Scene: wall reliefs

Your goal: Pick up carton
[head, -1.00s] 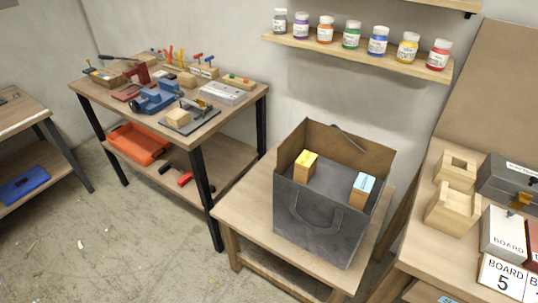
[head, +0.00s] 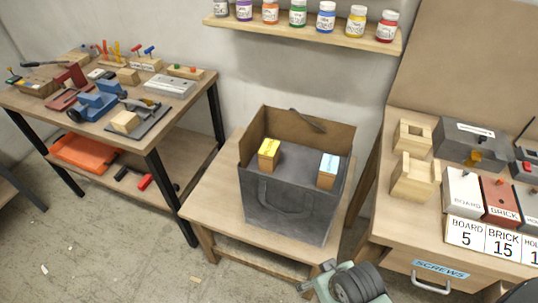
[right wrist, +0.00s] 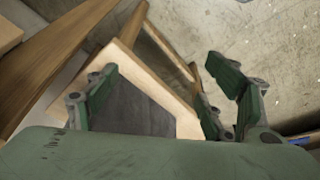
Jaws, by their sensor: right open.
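A dark grey open-topped bag (head: 288,212) stands upright on a low wooden table. Inside it, two small brown cartons show near the top: one with a yellow top (head: 269,152) at the left, one with a light blue top (head: 328,170) at the right. Their lower parts are hidden by the bag. My right gripper (head: 318,280) is low in front of the table, apart from the bag. In the right wrist view its green fingers (right wrist: 165,75) are spread and empty, with a dark grey surface, probably the bag, beyond them. My left gripper is not seen.
The low table (head: 205,212) has bare wood left of the bag. A workbench (head: 150,148) with tools stands at the left. A wooden bench (head: 380,228) with board and brick boxes is close at the right. A shelf (head: 300,36) of paint jars hangs behind.

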